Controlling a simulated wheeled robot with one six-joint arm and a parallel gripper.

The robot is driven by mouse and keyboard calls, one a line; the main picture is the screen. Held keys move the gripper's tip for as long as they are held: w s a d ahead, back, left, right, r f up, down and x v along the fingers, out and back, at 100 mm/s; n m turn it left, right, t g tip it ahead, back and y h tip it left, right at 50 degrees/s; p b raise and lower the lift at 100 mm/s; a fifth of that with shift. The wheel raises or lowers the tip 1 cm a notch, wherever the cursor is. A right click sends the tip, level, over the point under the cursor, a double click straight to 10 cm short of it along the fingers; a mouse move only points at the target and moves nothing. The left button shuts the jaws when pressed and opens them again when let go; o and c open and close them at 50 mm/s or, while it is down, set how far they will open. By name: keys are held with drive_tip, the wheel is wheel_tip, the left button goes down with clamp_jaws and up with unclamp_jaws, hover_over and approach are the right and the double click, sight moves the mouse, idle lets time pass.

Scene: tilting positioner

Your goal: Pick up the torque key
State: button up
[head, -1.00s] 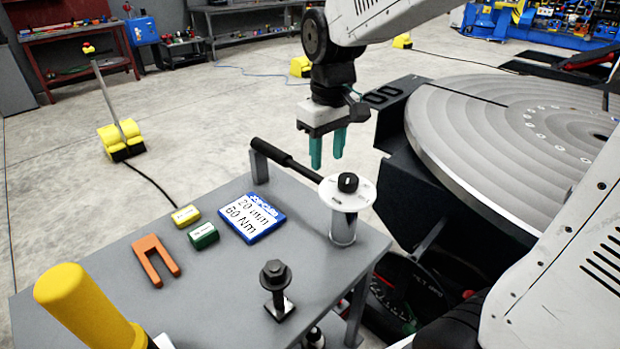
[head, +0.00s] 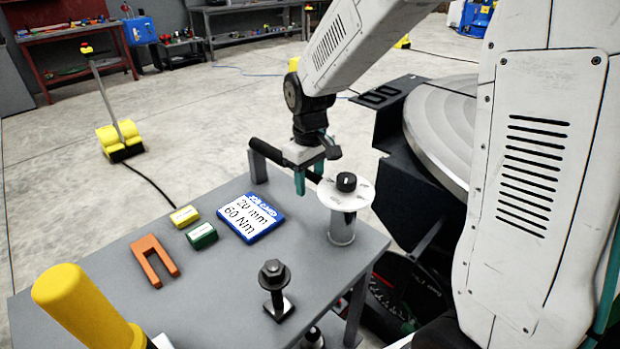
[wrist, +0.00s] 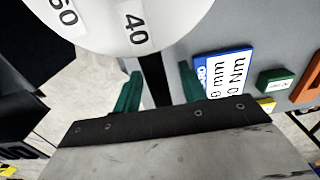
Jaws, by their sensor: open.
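The torque key appears to be the black bar with a thick dark handle (head: 270,152), its far end by a grey post and its near end at the white dial disc (head: 360,192) on a silver cylinder. My gripper (head: 308,182) is open, teal fingers pointing down at the bar between post and disc. In the wrist view the dark bar (wrist: 155,82) runs between the two open fingers (wrist: 160,72), with gaps on both sides. Whether the fingertips reach below the bar cannot be told. The numbered disc (wrist: 105,25) lies just beyond the fingers.
The grey table (head: 215,290) holds a blue-edged card reading 20 mm, 60 Nm (head: 250,217), a green block (head: 201,236), a yellow block (head: 184,216), an orange fork (head: 155,260), a black bolt (head: 274,285) and a yellow cylinder (head: 82,305). The round positioner plate (head: 437,125) is at right.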

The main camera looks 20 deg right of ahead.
clamp_jaws()
drive_tip(key=shift+r, duration=0.15)
